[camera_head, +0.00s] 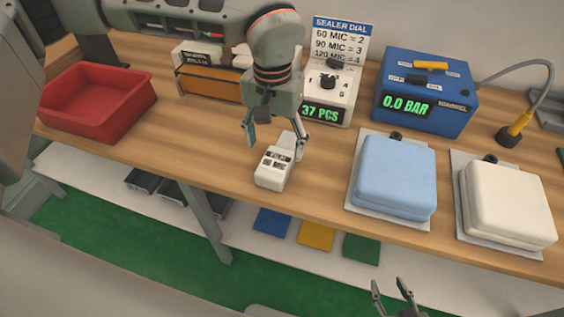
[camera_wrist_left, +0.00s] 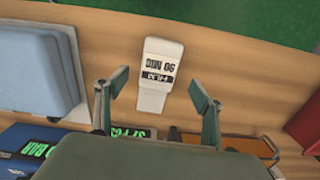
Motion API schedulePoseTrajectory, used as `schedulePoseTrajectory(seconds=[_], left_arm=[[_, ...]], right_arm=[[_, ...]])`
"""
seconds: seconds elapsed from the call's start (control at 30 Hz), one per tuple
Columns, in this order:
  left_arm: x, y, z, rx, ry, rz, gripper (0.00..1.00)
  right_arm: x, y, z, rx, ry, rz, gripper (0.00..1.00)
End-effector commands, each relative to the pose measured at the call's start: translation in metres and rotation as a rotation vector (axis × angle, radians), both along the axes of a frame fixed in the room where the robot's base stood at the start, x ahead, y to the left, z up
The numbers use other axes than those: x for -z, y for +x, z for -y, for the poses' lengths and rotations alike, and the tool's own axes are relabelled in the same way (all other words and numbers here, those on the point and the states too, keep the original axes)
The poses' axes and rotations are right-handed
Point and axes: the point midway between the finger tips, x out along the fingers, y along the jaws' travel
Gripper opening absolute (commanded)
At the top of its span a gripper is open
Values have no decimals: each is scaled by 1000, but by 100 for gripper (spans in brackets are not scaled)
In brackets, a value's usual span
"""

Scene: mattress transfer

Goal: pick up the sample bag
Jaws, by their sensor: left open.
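A small white packet with black print, which appears to be the sample bag (camera_head: 270,174), lies on the wooden table near its front edge. In the left wrist view the packet (camera_wrist_left: 160,52) shows upside-down print that reads "FILM" and "90 MIC". My left gripper (camera_head: 275,148) is open over the packet's far end, pointing down, with one finger on each side. In the left wrist view the gripper (camera_wrist_left: 158,90) has the packet between and beyond its spread fingertips, with gaps on both sides. My right gripper (camera_head: 390,288) is open and empty, low in front of the table.
A red tray (camera_head: 62,118) stands at the left. Behind the packet are an orange-fronted sealer (camera_head: 208,84) and a panel reading 37 PCS (camera_head: 332,92). A blue box (camera_head: 428,85) reads 0.0 BAR. A blue mattress (camera_head: 397,177) and a white one (camera_head: 508,205) lie to the right.

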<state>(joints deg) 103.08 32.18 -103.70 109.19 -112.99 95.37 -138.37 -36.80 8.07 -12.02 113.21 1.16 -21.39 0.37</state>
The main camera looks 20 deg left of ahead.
Motion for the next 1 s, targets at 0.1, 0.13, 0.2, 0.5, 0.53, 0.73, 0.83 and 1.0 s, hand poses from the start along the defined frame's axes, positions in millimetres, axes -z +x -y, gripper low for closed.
schedulePoseTrajectory(seconds=[0.1, 0.13, 0.2, 0.5, 0.53, 0.73, 0.83, 1.0], left_arm=[[13, -1, -1, 1, 2, -4, 68], [16, -1, 0, 0, 1, -5, 68], [23, 0, 0, 1, 1, -4, 68], [61, 3, 2, 0, 0, -6, 68], [65, 4, 2, 0, -1, -4, 68], [76, 4, 2, -1, -2, -2, 68], [76, 4, 2, -1, -2, -1, 68], [76, 4, 2, 0, -2, -2, 45]], right_arm=[[2, -1, 0, -1, 0, -2, 40], [2, -1, 0, 0, 0, -3, 40], [3, -2, 0, -1, 0, -4, 40], [4, -3, 0, -1, -2, -6, 40], [4, -3, 0, -1, -2, -6, 40], [4, -2, 0, -1, -3, -6, 40], [4, -2, 1, -1, -3, -4, 40], [3, -1, 1, 0, -3, -3, 40]])
